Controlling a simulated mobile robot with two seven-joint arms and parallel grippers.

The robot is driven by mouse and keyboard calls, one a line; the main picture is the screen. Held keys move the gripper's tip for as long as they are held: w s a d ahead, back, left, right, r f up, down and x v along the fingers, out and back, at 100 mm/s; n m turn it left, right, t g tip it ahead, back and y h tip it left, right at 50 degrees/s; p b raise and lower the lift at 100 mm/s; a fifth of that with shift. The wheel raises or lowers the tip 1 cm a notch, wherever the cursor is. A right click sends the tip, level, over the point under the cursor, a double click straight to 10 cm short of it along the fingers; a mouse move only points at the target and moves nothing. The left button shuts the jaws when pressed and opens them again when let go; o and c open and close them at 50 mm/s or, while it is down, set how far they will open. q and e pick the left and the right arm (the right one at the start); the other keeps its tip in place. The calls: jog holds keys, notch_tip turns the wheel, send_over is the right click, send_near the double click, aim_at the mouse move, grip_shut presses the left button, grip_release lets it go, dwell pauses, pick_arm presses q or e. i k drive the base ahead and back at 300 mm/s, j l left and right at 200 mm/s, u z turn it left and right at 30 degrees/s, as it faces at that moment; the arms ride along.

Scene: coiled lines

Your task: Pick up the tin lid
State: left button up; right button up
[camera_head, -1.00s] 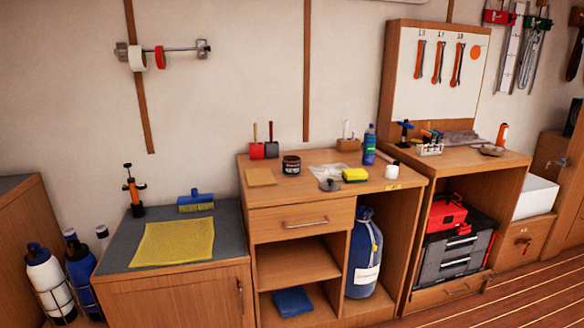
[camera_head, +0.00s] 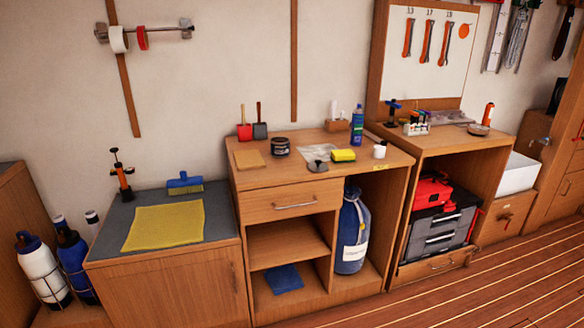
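A small dark tin (camera_head: 280,146) with a pale label band stands upright on the top of the middle wooden cabinet (camera_head: 300,187). Its top is small in view, and I cannot tell whether a lid is on it. A small grey object (camera_head: 317,166) lies in front of a clear sheet or bag (camera_head: 318,152) on the same top. A shallow round dish-like piece (camera_head: 478,130) lies on the right bench. I cannot tell for sure which of these is the tin lid. Neither of my grippers is in view.
A yellow sponge (camera_head: 343,155), a blue bottle (camera_head: 357,125), a white cup-like item (camera_head: 380,150), a tan sheet (camera_head: 249,159) and two brushes (camera_head: 252,124) share the middle top. Open wooden floor (camera_head: 450,295) lies at front right.

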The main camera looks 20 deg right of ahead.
aim_at(319, 167)
jog(key=i+l+u, duration=0.2)
jog(key=l+u, duration=0.25)
jog(key=l, duration=0.15)
jog(key=l+u, duration=0.45)
jog(key=l, duration=0.2)
jog(key=l+u, duration=0.45)
jog(key=l, duration=0.25)
